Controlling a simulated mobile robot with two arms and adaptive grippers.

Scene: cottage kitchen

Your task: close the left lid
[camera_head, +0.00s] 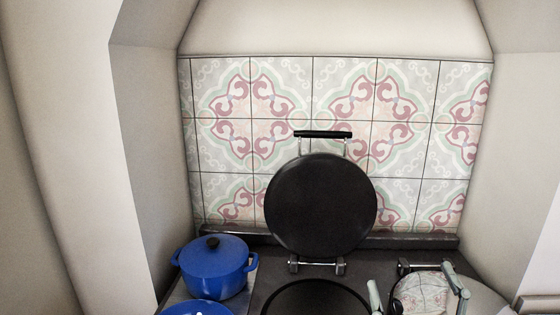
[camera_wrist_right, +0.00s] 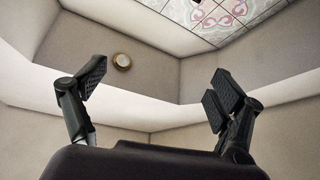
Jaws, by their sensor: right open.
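The left lid (camera_head: 320,205) stands raised and upright in the middle of the head view, its round black underside facing me. Its black bar handle (camera_head: 323,134) is at the top, and its hinges are at the bottom. The dark round hotplate (camera_head: 315,299) lies bare in front of it, cut by the lower edge. My right gripper (camera_head: 417,287) is at the lower right, below and to the right of the raised lid and apart from it. Its fingers are spread wide; in the right wrist view the gripper (camera_wrist_right: 160,88) is open with nothing between the fingertips. My left gripper is not in view.
A shiny right lid (camera_head: 420,291) lies down by my right gripper, reflecting the tiles. A blue pot (camera_head: 214,267) with a black knob stands left of the hotplate, with another blue pot (camera_head: 196,308) in front. Tiled wall (camera_head: 285,90) is behind; alcove walls flank both sides.

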